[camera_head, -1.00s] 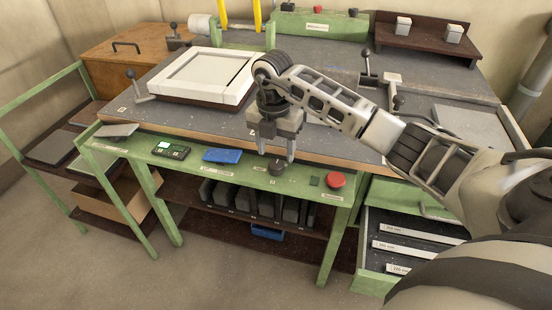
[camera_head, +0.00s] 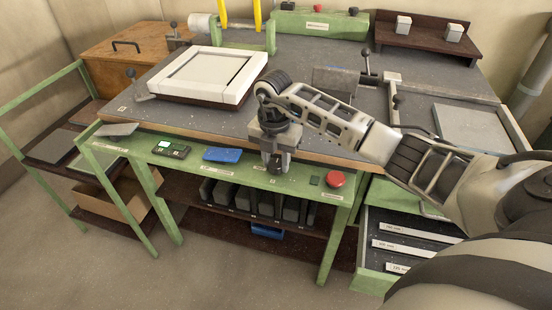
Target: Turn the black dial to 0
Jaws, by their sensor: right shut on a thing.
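The black dial (camera_head: 275,168) sits on the green front rail (camera_head: 235,178) of the bench, to the left of a red button. My right gripper (camera_head: 275,164) points down over it, with its fingertips at the dial's sides, shut on it. The fingers hide much of the dial, so its pointer and any marks cannot be read. My left gripper is not in view.
A red button (camera_head: 335,179) and a small dark green square (camera_head: 315,180) are right of the dial. A blue block (camera_head: 222,154) and a small display box (camera_head: 171,149) are to its left. A white frame (camera_head: 207,74) lies on the bench top. An open drawer (camera_head: 400,240) juts out at lower right.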

